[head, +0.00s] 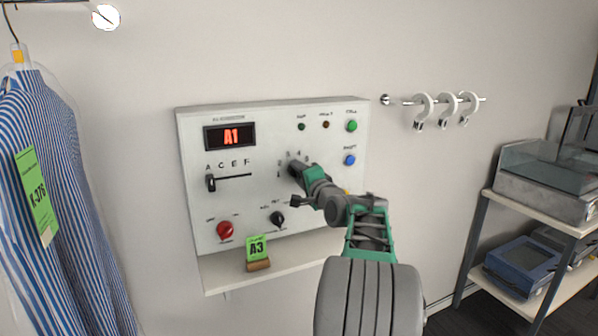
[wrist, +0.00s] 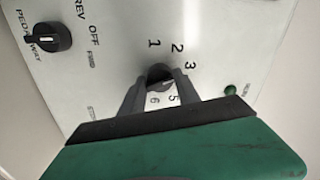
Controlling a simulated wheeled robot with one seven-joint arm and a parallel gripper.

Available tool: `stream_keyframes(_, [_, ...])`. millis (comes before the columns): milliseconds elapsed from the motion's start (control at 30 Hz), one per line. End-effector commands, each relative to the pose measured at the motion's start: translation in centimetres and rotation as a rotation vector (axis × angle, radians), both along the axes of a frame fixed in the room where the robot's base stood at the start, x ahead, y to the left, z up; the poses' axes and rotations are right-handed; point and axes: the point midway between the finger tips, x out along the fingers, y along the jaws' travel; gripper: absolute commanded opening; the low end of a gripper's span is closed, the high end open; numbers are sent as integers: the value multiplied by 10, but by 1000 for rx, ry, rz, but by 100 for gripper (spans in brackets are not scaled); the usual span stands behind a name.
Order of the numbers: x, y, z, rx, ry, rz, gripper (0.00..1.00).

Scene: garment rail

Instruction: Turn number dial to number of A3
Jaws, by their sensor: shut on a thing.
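The control panel (head: 268,130) on the wall has a red display (head: 230,137) reading A1. The number dial (wrist: 159,75) is a dark round knob with printed numbers around it; 1, 2, 3, 5 and 6 show in the wrist view. My gripper (wrist: 160,85) is shut on the dial, one finger on each side. In the head view my gripper (head: 300,172) covers most of the dial. The dial's pointer direction is hard to tell. A green A3 tag (head: 257,247) stands on the ledge below the panel.
The letter slider (head: 211,183) sits at A. A red knob (head: 225,231) and a black selector knob (head: 278,219) are below; a black knob (wrist: 48,37) shows in the wrist view. Green (head: 351,126) and blue (head: 350,160) buttons are at right. A striped shirt (head: 55,190) hangs left.

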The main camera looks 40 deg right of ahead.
Motion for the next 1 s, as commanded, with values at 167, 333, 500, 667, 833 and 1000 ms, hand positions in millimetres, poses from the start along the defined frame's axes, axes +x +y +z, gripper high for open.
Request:
stream_keyframes(167, [0,0,0,50,-14,0,0])
stream_keyframes(333, [0,0,-1,69,-19,0,0])
stream_keyframes(500, [0,0,-1,71,-20,0,0])
stream_keyframes(667, [0,0,-1,71,-20,0,0])
stream_keyframes(833, [0,0,-1,70,-20,0,50])
stream_keyframes(1000, [0,0,0,70,-21,0,58])
